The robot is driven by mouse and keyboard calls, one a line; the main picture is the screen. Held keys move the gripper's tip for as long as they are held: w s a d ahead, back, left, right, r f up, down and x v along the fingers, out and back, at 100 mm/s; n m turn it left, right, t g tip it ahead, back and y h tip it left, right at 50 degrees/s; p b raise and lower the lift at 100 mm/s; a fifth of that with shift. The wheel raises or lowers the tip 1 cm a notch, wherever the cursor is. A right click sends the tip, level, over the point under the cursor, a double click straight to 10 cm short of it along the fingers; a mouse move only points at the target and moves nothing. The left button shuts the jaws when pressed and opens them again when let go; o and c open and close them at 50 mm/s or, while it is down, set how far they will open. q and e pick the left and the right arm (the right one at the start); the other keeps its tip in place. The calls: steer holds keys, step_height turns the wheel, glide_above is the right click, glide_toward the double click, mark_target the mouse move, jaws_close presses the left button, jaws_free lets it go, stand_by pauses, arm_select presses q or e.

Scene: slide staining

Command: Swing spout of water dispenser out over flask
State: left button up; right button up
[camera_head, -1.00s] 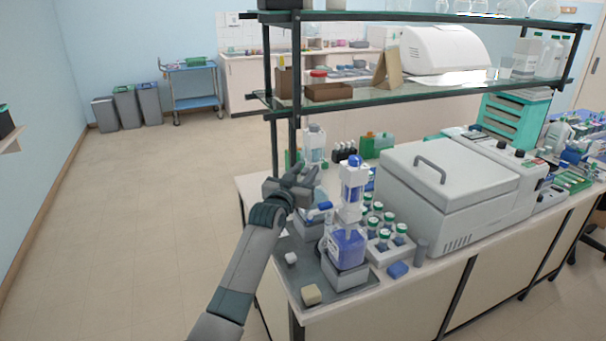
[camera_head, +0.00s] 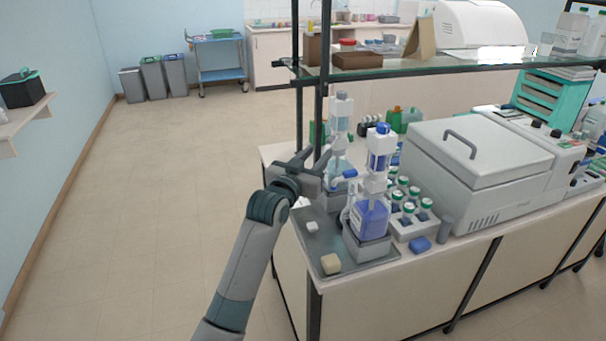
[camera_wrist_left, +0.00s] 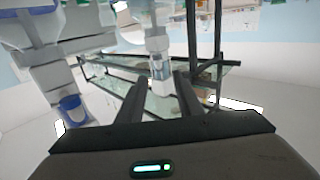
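The clear water dispenser (camera_head: 341,112) stands behind a dispenser with blue-violet liquid (camera_head: 371,216) at the left end of the bench. Its lower part is partly hidden by my left gripper (camera_head: 318,160). My left gripper is open beside it, on its left. In the left wrist view, my two fingertips (camera_wrist_left: 159,82) are spread apart, with a pale clear column (camera_wrist_left: 157,45) seen between them; I cannot tell whether they touch it. I cannot make out the spout or the flask clearly. My right gripper is out of view.
A rack of capped bottles (camera_head: 413,228) is to the right. The floor at left is clear.

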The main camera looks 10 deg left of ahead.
arm_select(q)
steer(key=b+v, duration=0.1)
steer(key=v, duration=0.6)
steer(key=shift+s+a+b, duration=0.15)
steer(key=shift+s+b, duration=0.2)
steer(key=shift+r, duration=0.1)
steer(key=shift+w, duration=0.1)
jaws_close()
steer(key=w+a+n+g+h, duration=0.2)
steer(key=w+a+n+h, duration=0.2)
steer(key=n, duration=1.1)
steer(key=shift+w+a, duration=1.65)
steer(key=shift+a, duration=0.1)
